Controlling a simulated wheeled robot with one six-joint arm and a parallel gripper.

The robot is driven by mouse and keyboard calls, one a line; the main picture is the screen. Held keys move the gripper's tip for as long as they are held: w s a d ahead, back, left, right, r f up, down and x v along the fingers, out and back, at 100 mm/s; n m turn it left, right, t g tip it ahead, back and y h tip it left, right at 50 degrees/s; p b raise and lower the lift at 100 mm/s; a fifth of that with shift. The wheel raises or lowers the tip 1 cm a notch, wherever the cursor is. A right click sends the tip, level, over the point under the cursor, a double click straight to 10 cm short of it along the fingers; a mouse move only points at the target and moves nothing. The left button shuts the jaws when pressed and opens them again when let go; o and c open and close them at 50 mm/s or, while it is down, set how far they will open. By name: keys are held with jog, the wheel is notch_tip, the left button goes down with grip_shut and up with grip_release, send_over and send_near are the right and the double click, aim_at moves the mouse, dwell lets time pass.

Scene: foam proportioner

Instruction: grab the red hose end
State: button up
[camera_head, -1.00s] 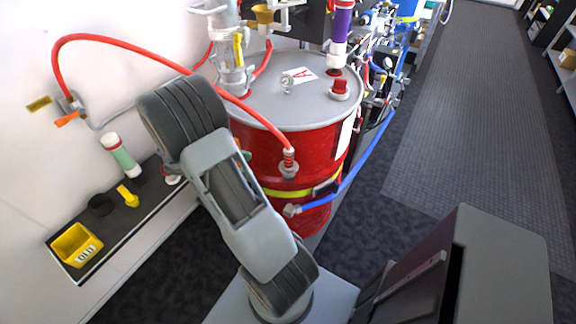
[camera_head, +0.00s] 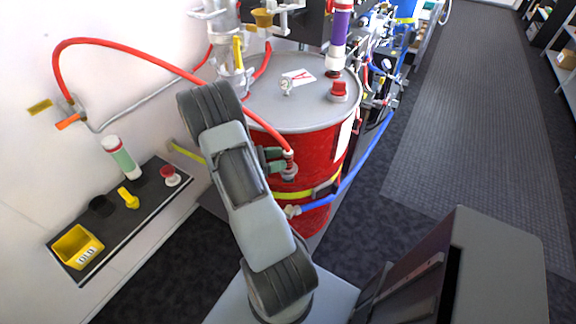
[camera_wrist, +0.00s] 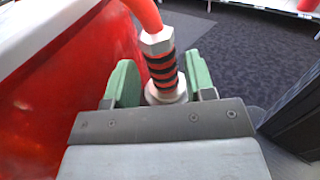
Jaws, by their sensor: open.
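The red hose (camera_head: 131,46) arcs from a wall valve over the drum and hangs down its front. Its end (camera_head: 289,165) is a metal fitting with a red-and-black banded grip. In the wrist view the hose end (camera_wrist: 162,68) stands between the two green fingers of my gripper (camera_wrist: 160,84). The fingers are open, one on each side of it, with a small gap visible on the left. In the head view my gripper (camera_head: 274,160) reaches the hose end from the left, partly hidden by my arm.
The red drum (camera_head: 320,152) stands right behind the hose end. A blue hose (camera_head: 352,178) with a metal end runs just below it. The floor aisle at right is clear.

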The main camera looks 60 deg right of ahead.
aim_at(293, 166)
jog(key=shift+p+x, duration=0.6)
jog(key=shift+x, duration=2.05)
jog(key=shift+r, duration=0.1)
jog(key=c, duration=0.9)
